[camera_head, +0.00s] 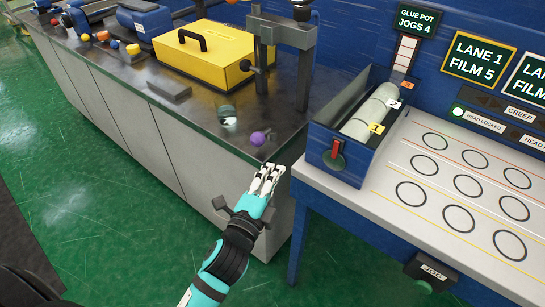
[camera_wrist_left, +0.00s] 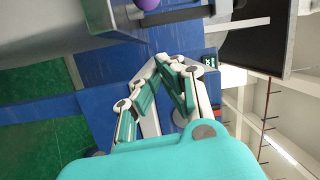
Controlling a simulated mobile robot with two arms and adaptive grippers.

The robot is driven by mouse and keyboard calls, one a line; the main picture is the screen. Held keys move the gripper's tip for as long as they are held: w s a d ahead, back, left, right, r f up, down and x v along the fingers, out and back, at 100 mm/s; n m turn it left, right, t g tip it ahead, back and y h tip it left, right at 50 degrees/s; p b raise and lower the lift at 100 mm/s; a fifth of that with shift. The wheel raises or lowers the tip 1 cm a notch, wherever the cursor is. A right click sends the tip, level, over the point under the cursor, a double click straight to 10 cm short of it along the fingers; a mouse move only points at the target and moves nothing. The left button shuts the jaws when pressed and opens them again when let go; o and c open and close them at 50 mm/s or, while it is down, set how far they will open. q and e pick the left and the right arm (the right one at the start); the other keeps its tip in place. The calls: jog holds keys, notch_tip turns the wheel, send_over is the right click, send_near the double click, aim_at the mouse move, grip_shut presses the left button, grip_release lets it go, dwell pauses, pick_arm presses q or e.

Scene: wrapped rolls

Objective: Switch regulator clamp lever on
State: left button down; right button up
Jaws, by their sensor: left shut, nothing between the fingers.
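A small red lever (camera_head: 335,149) stands upright over a round green part on the front end of a blue trough (camera_head: 371,158); it looks like the clamp lever, though no label on it is readable. My left gripper (camera_head: 271,171) is shut and empty. It is in front of the dark counter's corner, left of and a little lower in the picture than the lever, and apart from it. In the left wrist view the fingertips (camera_wrist_left: 170,61) come together with blue panels behind them. I cannot make out the lever there. My right gripper is not in view.
Pale wrapped rolls (camera_head: 370,118) lie in the trough. A purple ball (camera_head: 258,139) and a glass (camera_head: 227,116) stand near the counter edge, below a grey press frame (camera_head: 304,80). A white table (camera_head: 400,210) with black rings is at right. Green floor is clear at left.

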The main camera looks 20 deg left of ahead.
aim_at(262, 135)
pick_arm(q)
jog(key=w, duration=0.2)
jog(key=w+a+p, duration=0.1)
jog(key=w, duration=0.2)
jog(key=w+a+p, duration=0.1)
jog(key=w, duration=0.2)
jog(key=shift+w+a, duration=0.2)
jog(key=shift+w, duration=0.05)
jog(key=shift+a, duration=0.25)
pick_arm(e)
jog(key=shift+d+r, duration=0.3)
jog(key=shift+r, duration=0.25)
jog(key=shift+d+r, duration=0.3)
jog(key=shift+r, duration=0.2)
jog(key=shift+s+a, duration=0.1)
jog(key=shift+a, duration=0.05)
pick_arm(q)
jog(key=shift+a+m+h+p, duration=0.25)
jog(key=shift+m+h+p, duration=0.05)
jog(key=shift+h+p, duration=0.1)
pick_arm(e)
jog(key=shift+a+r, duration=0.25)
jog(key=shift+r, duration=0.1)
